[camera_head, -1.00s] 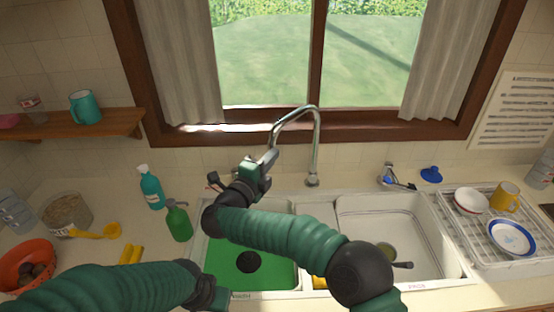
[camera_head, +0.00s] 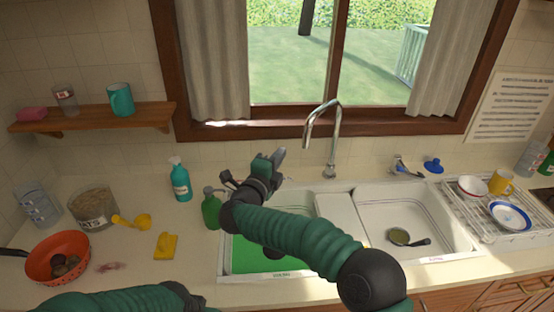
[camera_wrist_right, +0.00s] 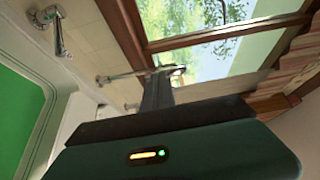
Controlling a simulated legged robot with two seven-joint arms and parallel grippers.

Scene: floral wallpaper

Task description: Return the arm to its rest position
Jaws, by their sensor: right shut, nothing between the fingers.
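My right arm comes in from the bottom right, a green ribbed arm with dark joints, and reaches over the green-bottomed left basin (camera_head: 250,257). My right gripper (camera_head: 278,157) is shut and empty, held in front of the wall, left of the curved tap (camera_head: 333,140). In the right wrist view its dark fingers (camera_wrist_right: 158,88) are together with nothing between them, and the window lies beyond. My left arm crosses the bottom left corner, and its gripper is outside the picture.
A green soap bottle (camera_head: 211,210) stands close to the right wrist, with a teal bottle (camera_head: 180,181) left of it. A ladle (camera_head: 402,238) lies in the right basin (camera_head: 440,215). A red bowl (camera_head: 40,262) is at far left, a dish rack (camera_head: 470,222) at right.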

